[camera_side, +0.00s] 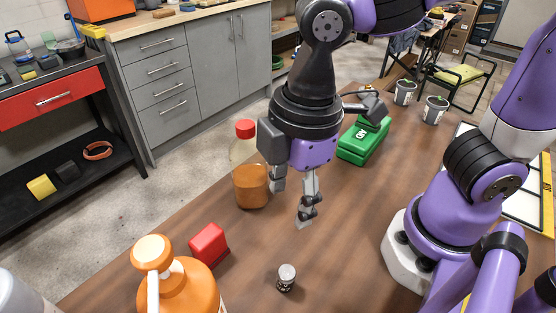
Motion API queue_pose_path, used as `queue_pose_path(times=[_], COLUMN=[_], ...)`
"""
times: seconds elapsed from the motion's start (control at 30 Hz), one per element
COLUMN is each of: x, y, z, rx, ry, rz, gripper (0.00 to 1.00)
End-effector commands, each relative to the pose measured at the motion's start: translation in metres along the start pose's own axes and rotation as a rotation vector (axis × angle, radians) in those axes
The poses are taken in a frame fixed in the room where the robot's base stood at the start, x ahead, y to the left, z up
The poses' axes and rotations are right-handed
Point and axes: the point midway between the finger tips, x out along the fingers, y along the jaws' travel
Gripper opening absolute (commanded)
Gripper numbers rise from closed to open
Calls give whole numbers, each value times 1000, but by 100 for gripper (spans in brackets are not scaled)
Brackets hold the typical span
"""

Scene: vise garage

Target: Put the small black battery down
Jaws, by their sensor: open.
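A small black cylinder with a silver top, which looks like the battery (286,279), stands upright on the wooden table near the front. My gripper (292,205) is above the table, behind the battery in the picture and apart from it. Its fingers point down and are open, with nothing between them. The battery's lower side shows small markings that are too small to read.
A bottle with a red cap and amber liquid (250,186) stands just left of my gripper. A red block (209,244) and an orange pump bottle (182,290) are at the front left. A green case (364,141) lies behind. Table right of the battery is clear.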

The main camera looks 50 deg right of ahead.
Motion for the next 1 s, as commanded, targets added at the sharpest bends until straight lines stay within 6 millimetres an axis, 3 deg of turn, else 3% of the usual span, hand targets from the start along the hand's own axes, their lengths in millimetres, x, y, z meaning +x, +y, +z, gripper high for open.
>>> queue_pose_path(times=[0.1, 0.2, 0.4, 1.0], x=[-16, -26, -35, -36], y=[41, 64, 81, 82], z=[40, 76, 121, 127], rx=[398, 717, 1100, 1146], ry=[114, 205, 325, 339], rz=[91, 171, 284, 297], gripper=[60, 60, 60, 60])
